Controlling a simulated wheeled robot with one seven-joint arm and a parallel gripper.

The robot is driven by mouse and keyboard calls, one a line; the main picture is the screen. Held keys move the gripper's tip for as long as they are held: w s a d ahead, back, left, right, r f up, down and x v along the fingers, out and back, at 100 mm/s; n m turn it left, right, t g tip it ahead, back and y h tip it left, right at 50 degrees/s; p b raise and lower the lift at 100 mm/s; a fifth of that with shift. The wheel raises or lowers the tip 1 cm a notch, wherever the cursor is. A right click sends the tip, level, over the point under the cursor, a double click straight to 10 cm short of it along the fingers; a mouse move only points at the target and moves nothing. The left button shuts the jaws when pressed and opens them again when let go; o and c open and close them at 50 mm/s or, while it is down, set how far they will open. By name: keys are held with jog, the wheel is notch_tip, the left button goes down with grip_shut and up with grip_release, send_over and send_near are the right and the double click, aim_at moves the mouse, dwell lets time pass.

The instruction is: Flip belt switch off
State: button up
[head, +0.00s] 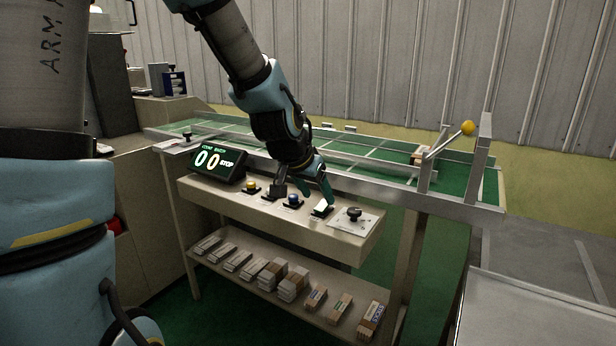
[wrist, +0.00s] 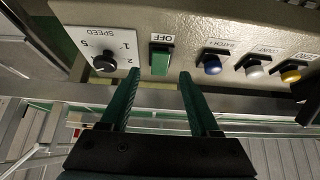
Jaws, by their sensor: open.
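The belt switch (wrist: 160,60) is a green rocker under an "OFF" label on the beige control panel (wrist: 200,22). In the head view the switch (head: 321,210) looks pale and bright near the right end of the panel. My gripper (wrist: 159,76) is open, with its two green fingers apart on either side of the switch in the wrist view. In the head view my gripper (head: 315,198) is low over the panel, close to the switch. I cannot tell whether a finger touches it.
A black speed knob (wrist: 104,61) sits to one side of the switch, and a blue button (wrist: 212,65) to the other. A counter display (head: 218,164) shows 00 and STOP. The green belt (head: 380,165) with metal rails runs behind the panel. Wrapped bundles (head: 290,281) lie on the shelf below.

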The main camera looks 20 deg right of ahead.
jog(key=p+v, duration=0.5)
jog(key=v, duration=0.3)
jog(key=shift+a, duration=0.1)
dwell(0.4)
jog(key=s+a+f+n+g+y, duration=0.1)
jog(key=a+n, duration=0.3)
jog(key=a, duration=0.9)
jog(key=s+a+f+n+g+y, duration=0.1)
jog(key=a+f+n+y, duration=0.3)
jog(key=a, duration=0.9)
jog(key=shift+s+f+n+g, duration=0.25)
jog(key=shift+s+n, duration=0.25)
jog(key=shift+s, duration=0.25)
